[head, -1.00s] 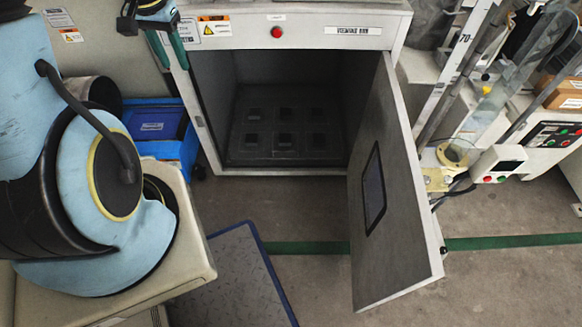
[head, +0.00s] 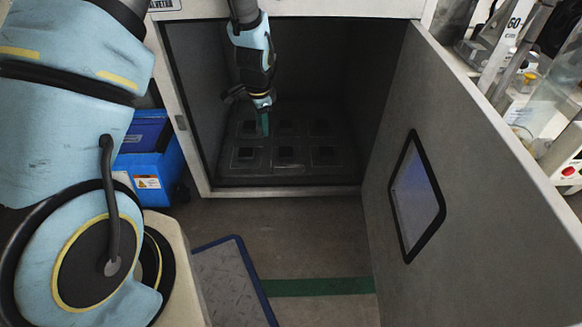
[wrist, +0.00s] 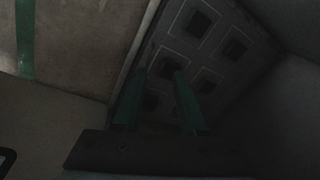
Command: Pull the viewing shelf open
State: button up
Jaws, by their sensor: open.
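The viewing shelf (head: 340,178) is a dark panel with several square recesses, low inside the open cabinet. It also shows in the wrist view (wrist: 222,70), running up to the right. My gripper (head: 264,122) reaches down into the cabinet, over the left part of the shelf. In the wrist view, its two green fingers (wrist: 160,85) are apart with nothing between them, and they point at the shelf near its edge. I cannot tell whether the fingertips touch the shelf.
The cabinet door (head: 455,130), with a small dark window, stands wide open on the right. A blue bin (head: 150,175) stands left of the cabinet. A blue-edged mat (head: 228,285) lies on the floor in front.

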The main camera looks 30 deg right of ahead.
jog(key=s+d+f+m, duration=0.3)
jog(key=d+f+m, duration=0.1)
jog(key=d+f, duration=0.35)
jog(key=b, duration=0.5)
send_over(291, 174)
jog(key=shift+m, duration=0.3)
notch_tip(291, 174, down, 11)
jog(key=shift+w+r, duration=0.1)
grip_shut()
dwell(0.4)
